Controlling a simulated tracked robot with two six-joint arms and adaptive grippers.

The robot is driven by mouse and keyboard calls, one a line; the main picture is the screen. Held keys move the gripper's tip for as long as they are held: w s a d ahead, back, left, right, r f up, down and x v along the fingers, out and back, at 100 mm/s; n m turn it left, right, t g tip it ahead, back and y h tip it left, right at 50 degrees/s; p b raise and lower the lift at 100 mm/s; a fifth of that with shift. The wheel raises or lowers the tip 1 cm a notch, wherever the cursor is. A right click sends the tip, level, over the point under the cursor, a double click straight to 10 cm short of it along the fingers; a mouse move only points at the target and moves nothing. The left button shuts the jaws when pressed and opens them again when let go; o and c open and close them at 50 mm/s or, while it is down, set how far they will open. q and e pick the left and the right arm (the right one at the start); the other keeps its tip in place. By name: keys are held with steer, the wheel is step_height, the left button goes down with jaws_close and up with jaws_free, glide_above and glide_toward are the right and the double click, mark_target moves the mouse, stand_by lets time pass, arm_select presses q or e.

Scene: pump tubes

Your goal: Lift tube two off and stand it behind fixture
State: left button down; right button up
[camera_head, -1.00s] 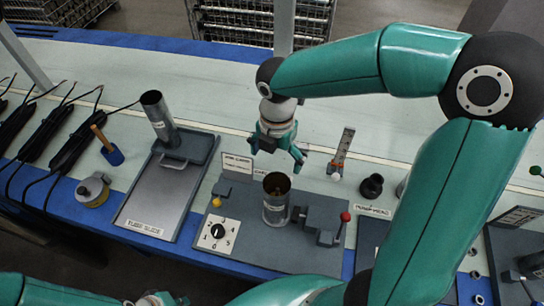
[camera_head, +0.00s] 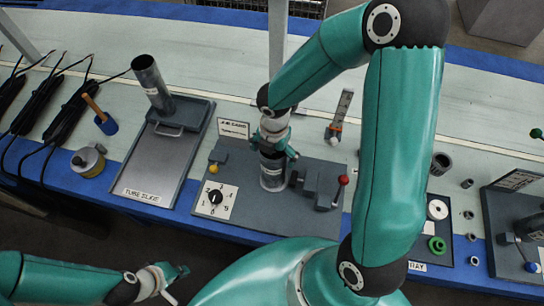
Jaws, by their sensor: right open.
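A grey metal tube (camera_head: 271,179) stands upright on the grey fixture (camera_head: 262,218), beside the numbered dial. My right gripper (camera_head: 274,153) is open at the tube's top, with its fingers near the rim. The gripper hides the rim, and I cannot tell whether it touches. Another grey tube (camera_head: 152,84) stands at the back of the tray labelled tube slide (camera_head: 160,160) and appears tilted in the picture. I cannot read which tube is number two. My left gripper (camera_head: 180,283) is low at the bottom left, open and empty, away from both tubes.
The fixture carries a yellow knob (camera_head: 213,168), a red-knobbed lever (camera_head: 343,180) and label cards (camera_head: 233,128) at its back edge. A ruler-like strip (camera_head: 340,115) stands behind it. A parts tray (camera_head: 438,245) lies right.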

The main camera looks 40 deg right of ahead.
steer(key=shift+f, duration=0.55)
steer(key=shift+s, duration=0.15)
steer(key=c, duration=1.3)
steer(key=o, duration=1)
steer(key=shift+s, duration=0.1)
steer(key=c, duration=0.8)
steer(key=shift+f, duration=0.1)
steer(key=shift+c, duration=0.2)
steer(key=shift+r, duration=0.3)
steer(key=shift+c, duration=0.3)
steer(key=shift+r+p, duration=0.25)
steer(key=shift+p, duration=0.25)
steer(key=shift+c, duration=0.5)
